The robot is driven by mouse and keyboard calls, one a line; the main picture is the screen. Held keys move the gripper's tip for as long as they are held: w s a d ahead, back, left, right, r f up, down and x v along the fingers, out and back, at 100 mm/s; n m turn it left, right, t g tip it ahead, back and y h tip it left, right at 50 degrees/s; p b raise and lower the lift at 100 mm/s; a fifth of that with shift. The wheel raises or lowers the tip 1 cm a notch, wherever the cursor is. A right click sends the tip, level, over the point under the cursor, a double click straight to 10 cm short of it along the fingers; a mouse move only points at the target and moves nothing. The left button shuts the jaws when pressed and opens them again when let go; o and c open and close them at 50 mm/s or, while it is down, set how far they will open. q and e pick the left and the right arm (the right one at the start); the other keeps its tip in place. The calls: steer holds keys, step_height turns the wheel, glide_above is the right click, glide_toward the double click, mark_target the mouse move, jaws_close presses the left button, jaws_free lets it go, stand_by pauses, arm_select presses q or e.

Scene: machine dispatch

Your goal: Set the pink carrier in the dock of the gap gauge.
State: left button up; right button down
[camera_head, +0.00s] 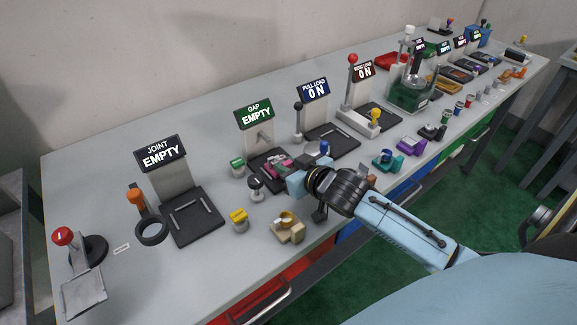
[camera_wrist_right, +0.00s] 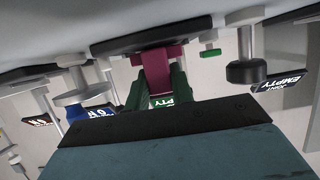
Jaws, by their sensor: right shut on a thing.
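The pink carrier (camera_head: 279,164) is held by my right gripper (camera_head: 288,170) over the dark dock (camera_head: 258,156) of the gap gauge. The gauge's green sign (camera_head: 254,114) reads GAP EMPTY. In the right wrist view the carrier (camera_wrist_right: 155,70) shows between the gripper's fingers (camera_wrist_right: 157,88), close against the dark dock plate (camera_wrist_right: 115,46). I cannot tell whether the carrier touches the dock or sits just above it. My gripper and wrist hide part of the carrier and dock in the head view. My left gripper is out of view.
The joint gauge (camera_head: 178,218) stands to the left, the pull gauge (camera_head: 335,138) to the right. A black-knobbed post (camera_head: 256,186), a yellow-topped part (camera_head: 239,218) and a tan holder (camera_head: 288,228) stand near the arm.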

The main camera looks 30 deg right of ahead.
steer(key=shift+s+a+f, duration=0.1)
steer(key=shift+s+f, duration=0.1)
steer(key=shift+f, duration=0.55)
steer(key=c, duration=1.2)
jaws_free()
steer(key=shift+f, duration=0.15)
steer(key=shift+r+g, duration=0.3)
steer(key=shift+r, duration=0.25)
steer(key=v, duration=0.4)
steer(key=p+v, duration=0.1)
steer(key=v, duration=0.6)
steer(key=shift+s+r, duration=0.25)
steer(key=shift+r, duration=0.2)
